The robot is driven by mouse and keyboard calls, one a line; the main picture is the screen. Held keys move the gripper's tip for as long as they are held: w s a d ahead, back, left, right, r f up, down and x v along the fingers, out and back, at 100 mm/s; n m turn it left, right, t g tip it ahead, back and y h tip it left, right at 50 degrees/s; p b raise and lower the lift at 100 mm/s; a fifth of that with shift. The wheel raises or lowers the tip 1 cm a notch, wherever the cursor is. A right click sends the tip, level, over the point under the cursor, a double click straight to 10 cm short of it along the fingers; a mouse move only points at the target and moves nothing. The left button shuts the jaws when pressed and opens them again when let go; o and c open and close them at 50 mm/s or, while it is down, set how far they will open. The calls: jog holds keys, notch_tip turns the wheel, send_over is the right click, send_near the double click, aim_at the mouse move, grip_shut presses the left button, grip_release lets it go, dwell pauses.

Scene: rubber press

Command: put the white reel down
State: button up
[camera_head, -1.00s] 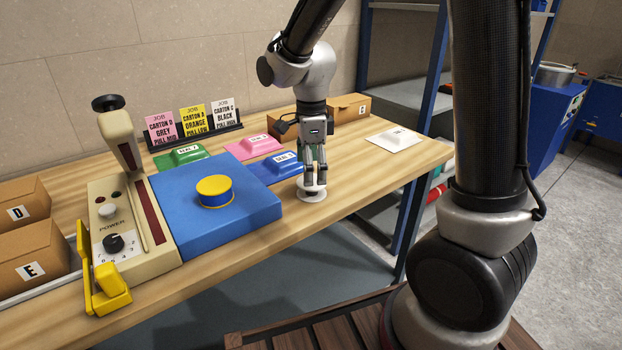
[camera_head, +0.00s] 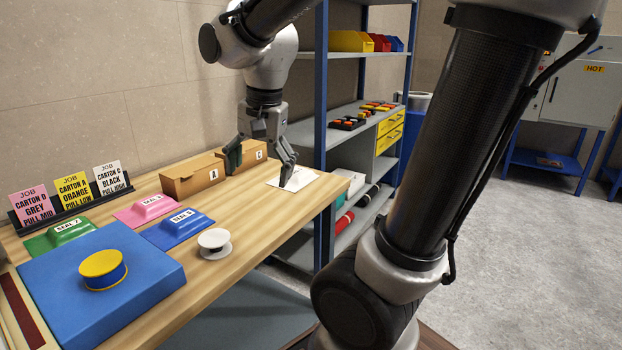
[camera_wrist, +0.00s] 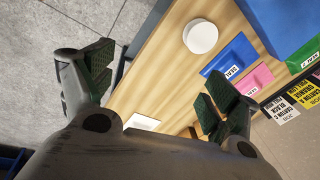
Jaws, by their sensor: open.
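The white reel (camera_head: 214,241) stands upright on the wooden bench (camera_head: 262,215), near its front edge and just right of the blue seal tray. It also shows as a white disc in the wrist view (camera_wrist: 201,36). My gripper (camera_head: 260,168) is open and empty, its two fingers spread wide. It is above the bench, to the right of the reel and apart from it, near the white sheet (camera_head: 309,180). In the wrist view the spread fingers (camera_wrist: 155,82) have nothing between them but bench and floor.
A blue block with a yellow-topped reel (camera_head: 103,268) stands at front left. Green, pink and blue seal trays (camera_head: 180,229) lie behind the white reel. Cartons (camera_head: 190,178) and job cards (camera_head: 74,190) line the back. A shelf rack (camera_head: 322,90) stands beyond the bench's right end.

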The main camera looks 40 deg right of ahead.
jog(key=s+d+n+t, duration=0.2)
jog(key=s+d+n, duration=0.4)
jog(key=s+n, duration=0.4)
jog(key=shift+s, duration=0.4)
